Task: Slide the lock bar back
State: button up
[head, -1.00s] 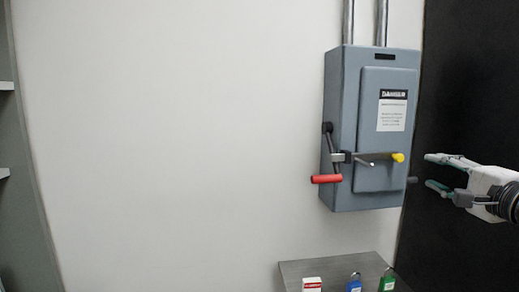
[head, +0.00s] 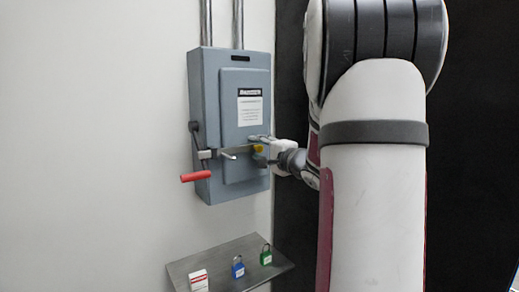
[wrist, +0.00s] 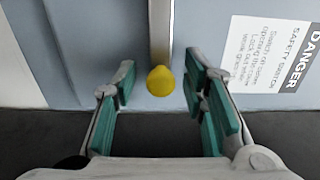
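The lock bar (head: 235,152) runs level across the front of the grey switch box (head: 206,112), ending at its right in a yellow knob (head: 258,148). My gripper (head: 262,145) is at that knob, reaching in from the right. In the wrist view, the yellow knob (wrist: 161,81) sits between the green-padded fingers of my gripper (wrist: 160,82), with a gap on both sides. The fingers are open and not closed on it. The bar (wrist: 160,35) runs away from the knob behind it. In the head view my fingers partly cover the knob.
A red-handled lever (head: 195,176) is on the box's left side. A grey shelf (head: 215,268) below holds a blue padlock (head: 238,268), a green padlock (head: 266,257) and a red-and-white box (head: 199,281). My arm fills the right of the head view.

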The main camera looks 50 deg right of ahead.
aim_at(262, 144)
jog(key=shift+c, duration=0.5)
grip_shut()
jog(key=shift+w+d+b, duration=0.15)
jog(key=shift+d+b, duration=0.25)
jog(key=shift+b, duration=0.55)
jog(key=d+b, duration=0.1)
jog(key=b, duration=0.3)
jog(key=shift+d+r+b, duration=0.15)
jog(key=shift+d+b, duration=0.2)
jog(key=shift+d, duration=0.05)
jog(key=shift+s+d+b, duration=0.25)
jog(key=shift+s+b, duration=0.25)
